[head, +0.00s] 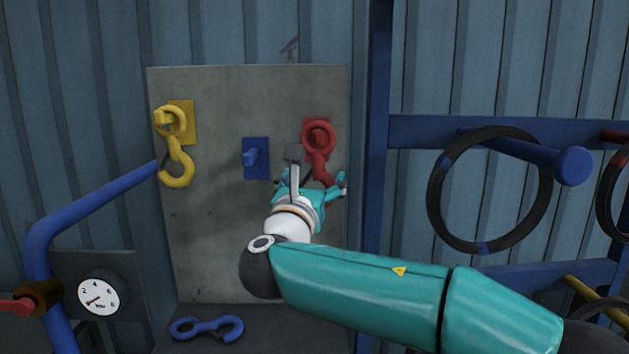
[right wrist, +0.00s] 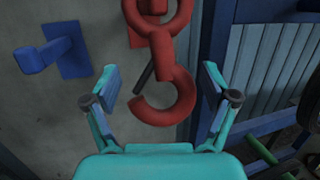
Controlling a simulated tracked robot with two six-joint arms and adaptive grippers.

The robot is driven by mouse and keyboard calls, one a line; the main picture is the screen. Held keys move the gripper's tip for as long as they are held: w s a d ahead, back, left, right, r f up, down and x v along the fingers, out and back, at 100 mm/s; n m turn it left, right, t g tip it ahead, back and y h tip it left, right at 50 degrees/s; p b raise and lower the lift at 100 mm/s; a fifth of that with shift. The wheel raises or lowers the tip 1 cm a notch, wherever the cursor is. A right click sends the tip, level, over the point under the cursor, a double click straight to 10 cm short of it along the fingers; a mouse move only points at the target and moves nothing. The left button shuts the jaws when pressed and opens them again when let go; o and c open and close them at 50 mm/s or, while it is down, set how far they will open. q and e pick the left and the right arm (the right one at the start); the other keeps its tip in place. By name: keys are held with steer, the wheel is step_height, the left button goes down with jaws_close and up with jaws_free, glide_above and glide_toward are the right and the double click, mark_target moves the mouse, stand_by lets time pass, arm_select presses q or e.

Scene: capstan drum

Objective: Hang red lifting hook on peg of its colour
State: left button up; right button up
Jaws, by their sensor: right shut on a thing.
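The red lifting hook (head: 320,158) is upright at the upper right of the grey board, its eye at the red peg (head: 319,137). The peg shows inside the eye, so the eye looks to be around it; how deep cannot be told. In the right wrist view the hook (right wrist: 176,93) hangs point down between the fingers. My right gripper (head: 312,180) is shut on the red hook, at its lower part. In the right wrist view the gripper (right wrist: 161,88) has a finger on each side of the hook. My left gripper is not in view.
A yellow hook (head: 176,172) hangs on the yellow peg at the left. The blue peg (head: 251,157) is bare; a blue hook (head: 207,328) lies on the shelf below. A blue rail (head: 100,203) and dial (head: 98,295) stand left. A black ring (head: 436,205) hangs right.

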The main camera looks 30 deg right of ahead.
steer(key=shift+w+d+p, duration=0.25)
steer(key=shift+w+d, duration=0.15)
steer(key=shift+w, duration=0.25)
steer(key=shift+w+d+p, duration=0.2)
steer(key=shift+w+d, duration=0.2)
steer(key=shift+w, duration=0.2)
steer(key=shift+w+d+f, duration=0.3)
steer(key=shift+w+f, duration=0.1)
steer(key=shift+w, duration=0.05)
steer(key=shift+f, duration=0.1)
steer(key=o, duration=1.6)
